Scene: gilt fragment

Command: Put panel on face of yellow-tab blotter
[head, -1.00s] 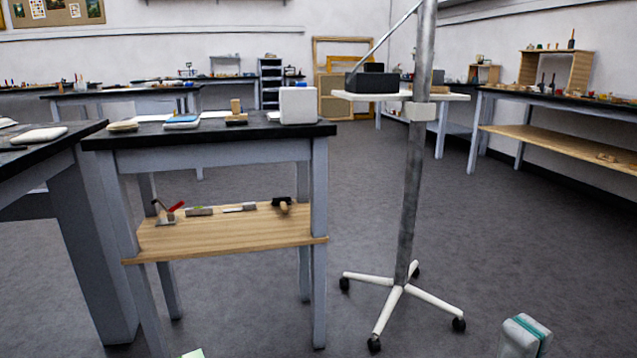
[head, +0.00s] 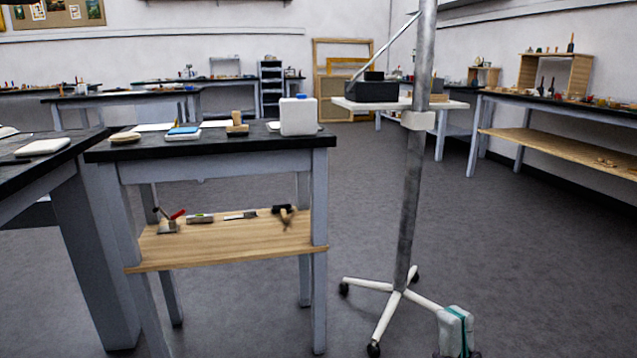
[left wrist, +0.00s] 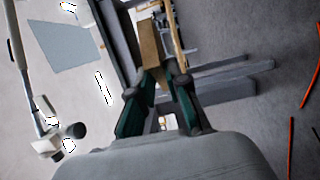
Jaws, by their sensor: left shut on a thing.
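My left gripper (left wrist: 160,78) shows in the left wrist view, its two dark green fingers closed on a flat tan piece (left wrist: 151,45) that looks like the panel. It is not in the head view. On the near black-topped table (head: 220,151) lie a beige pad (head: 125,138) and a white pad with a blue top (head: 183,133). I cannot make out a yellow tab on any of them.
A white box (head: 298,117) and a wooden block (head: 237,121) stand on the same table. Small tools lie on its lower wooden shelf (head: 215,248). A grey pole on a wheeled white base (head: 397,291) stands to the right. Grey floor is open beyond it.

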